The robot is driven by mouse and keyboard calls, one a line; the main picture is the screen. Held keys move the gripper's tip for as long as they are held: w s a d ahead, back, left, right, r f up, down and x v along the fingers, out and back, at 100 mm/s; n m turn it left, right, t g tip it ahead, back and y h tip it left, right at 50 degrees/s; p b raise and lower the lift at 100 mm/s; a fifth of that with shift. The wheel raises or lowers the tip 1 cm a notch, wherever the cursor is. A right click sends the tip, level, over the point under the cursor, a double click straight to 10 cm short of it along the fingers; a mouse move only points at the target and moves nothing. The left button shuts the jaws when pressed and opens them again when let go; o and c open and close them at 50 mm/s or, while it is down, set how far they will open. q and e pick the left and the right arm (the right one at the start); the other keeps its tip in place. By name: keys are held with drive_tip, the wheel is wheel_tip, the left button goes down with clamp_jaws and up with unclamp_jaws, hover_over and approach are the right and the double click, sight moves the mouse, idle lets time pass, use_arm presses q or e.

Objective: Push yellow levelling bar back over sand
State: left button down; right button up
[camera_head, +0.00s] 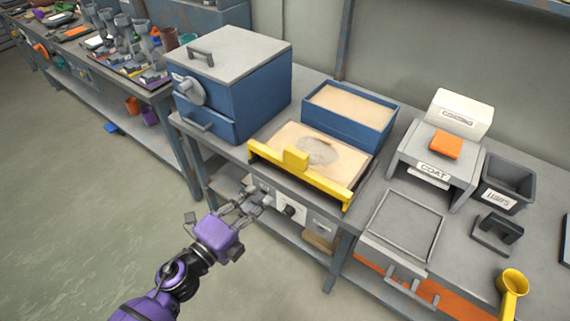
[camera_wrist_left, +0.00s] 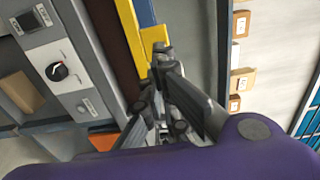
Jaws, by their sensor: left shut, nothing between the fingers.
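The yellow levelling bar (camera_head: 325,183) lies across the near edge of a shallow sand bed (camera_head: 345,143), with a raised yellow block (camera_head: 296,157) on it left of its middle. The sand has a greyish oval patch in its middle. My left gripper (camera_head: 258,196) is shut and empty, in front of the bench and nearer me than the bar. In the left wrist view, the shut fingertips (camera_wrist_left: 160,55) appear close to the yellow bar (camera_wrist_left: 131,40); I cannot tell whether they touch it. My right gripper is not in view.
A blue oven-like box (camera_head: 228,95) stands left of the sand bed. A blue sand-filled bin (camera_head: 347,132) is behind it. A dial panel (camera_head: 290,207) is below the bar.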

use_arm(q)
drive_tip(key=p, duration=0.1)
approach(293, 159)
drive_tip(key=x, duration=0.5)
drive_tip(key=shift+w+d+r, duration=0.1)
drive_tip(key=shift+d, duration=0.1)
drive_tip(key=shift+x, duration=0.75)
drive_tip(key=shift+w, duration=0.15)
